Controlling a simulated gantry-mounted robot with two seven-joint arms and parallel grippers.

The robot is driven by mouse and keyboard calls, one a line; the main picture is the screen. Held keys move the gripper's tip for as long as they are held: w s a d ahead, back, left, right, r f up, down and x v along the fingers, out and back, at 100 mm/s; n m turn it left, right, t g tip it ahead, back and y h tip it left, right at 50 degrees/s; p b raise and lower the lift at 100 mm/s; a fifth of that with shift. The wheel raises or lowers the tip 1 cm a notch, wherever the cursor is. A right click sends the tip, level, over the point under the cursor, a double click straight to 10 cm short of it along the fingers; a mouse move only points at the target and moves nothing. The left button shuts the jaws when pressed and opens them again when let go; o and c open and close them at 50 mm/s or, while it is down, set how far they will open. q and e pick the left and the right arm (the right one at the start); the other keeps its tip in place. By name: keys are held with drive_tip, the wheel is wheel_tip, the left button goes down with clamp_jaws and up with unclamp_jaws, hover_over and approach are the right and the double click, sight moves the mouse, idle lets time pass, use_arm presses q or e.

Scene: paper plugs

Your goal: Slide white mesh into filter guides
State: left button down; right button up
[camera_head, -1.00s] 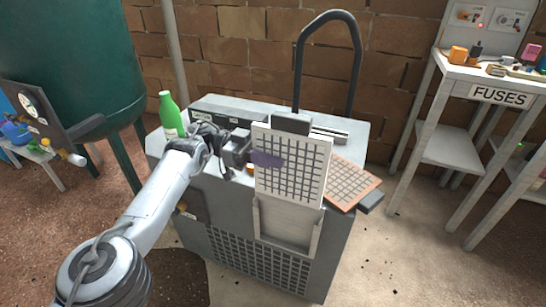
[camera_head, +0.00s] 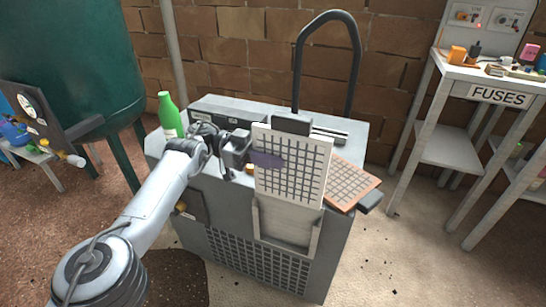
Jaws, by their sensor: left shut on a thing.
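The white mesh (camera_head: 296,172) is a white-framed panel with a dark grid, standing upright in front of the grey machine. My left gripper (camera_head: 262,160) is shut on the mesh at its left edge, with a dark finger across its face. The filter guides (camera_head: 287,226) are a pale, open-topped slot frame on the machine's front, directly below the mesh. The mesh's lower edge is at the top of the guides; I cannot tell how far it sits inside them. My right gripper is not in view.
An orange-framed mesh panel (camera_head: 352,184) lies tilted on the machine's right side. A green bottle (camera_head: 170,115) stands on the machine's top left. A black hose (camera_head: 326,22) arches behind. A fuses table (camera_head: 500,92) stands at the right. A green tank (camera_head: 75,60) is at the left.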

use_arm(q)
drive_tip(key=shift+r, duration=0.2)
idle(0.5)
drive_tip(key=shift+r, duration=0.2)
idle(0.4)
idle(0.5)
idle(0.4)
